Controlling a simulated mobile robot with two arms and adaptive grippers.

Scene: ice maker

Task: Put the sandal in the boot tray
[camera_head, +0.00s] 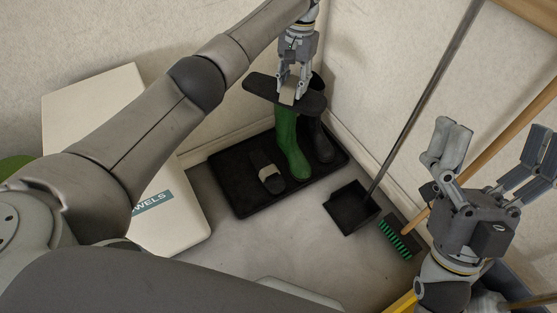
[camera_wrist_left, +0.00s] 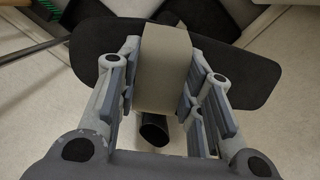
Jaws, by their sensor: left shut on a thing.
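My left gripper (camera_head: 289,91) is shut on the strap of a dark sandal (camera_head: 262,86). It holds the sandal in the air, above the green boot as the head view shows it. In the left wrist view the sandal (camera_wrist_left: 236,72) lies across the two fingers (camera_wrist_left: 164,85), which grip its beige strap (camera_wrist_left: 166,60). The black boot tray (camera_head: 237,196) is on the floor by the wall. Another sandal (camera_head: 268,175) with a light strap lies in the tray, beside a green boot (camera_head: 288,145) and a dark boot (camera_head: 319,140). My right gripper (camera_head: 492,155) is open and empty at right.
A black dustpan (camera_head: 351,208) with a long handle stands right of the tray. A broom head with green bristles (camera_head: 395,240) is near it. A cream box with a "WELS" label (camera_head: 172,232) stands left of the tray. Bare floor (camera_head: 280,235) lies in front.

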